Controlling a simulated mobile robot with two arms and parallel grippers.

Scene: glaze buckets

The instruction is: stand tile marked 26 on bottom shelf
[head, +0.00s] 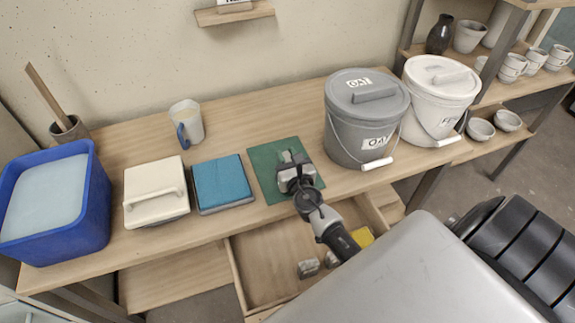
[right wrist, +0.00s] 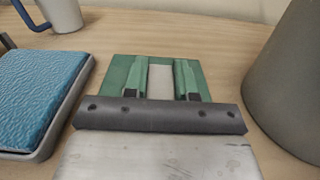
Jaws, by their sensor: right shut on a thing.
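My right gripper (head: 289,165) is over the green mat (head: 262,160) on the table. It is shut on a small pale tile (right wrist: 160,82), which shows between the two fingers in the right wrist view, over the green mat (right wrist: 121,72). No number is readable on it, and I cannot tell whether it touches the mat. The shelf unit at the upper right has a low shelf (head: 525,129) with two bowls and a higher shelf (head: 493,94) with cups. I cannot tell which shelf is its bottom one. My left gripper is not in view.
Right of the mat stand a grey bucket (head: 345,127) and a white bucket (head: 428,110). Left are a blue sponge (head: 222,182), a cream lidded box (head: 155,190), a mug (head: 190,122) and a blue tub (head: 88,225). An open drawer (head: 265,262) juts out in front.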

